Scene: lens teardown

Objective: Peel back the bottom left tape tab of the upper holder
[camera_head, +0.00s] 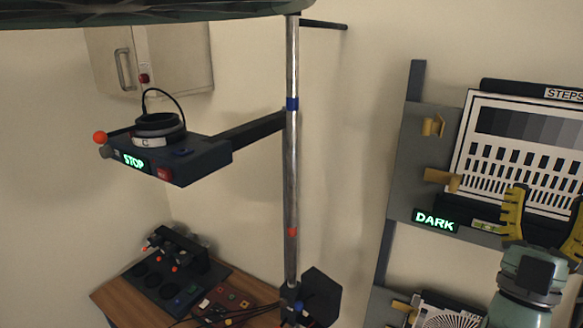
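The upper holder (417,150) is a grey rack panel at the right carrying a chart (520,150) labelled STEPS. A tan tab (441,178) at the chart's lower left bridges from the panel to the chart edge and appears to lie across it. Another tan tab (433,125) above it stands out from the panel, clear of the chart. My gripper (549,196) has yellow fingers spread apart with nothing visible between them. It shows in front of the chart's lower right, to the right of the lower tab. Its right finger is cut by the picture edge. The gap to the chart cannot be told.
A lit DARK sign (436,220) sits below the chart. A lower chart (445,313) is partly hidden by my wrist. A table (125,303) with control boxes stands below.

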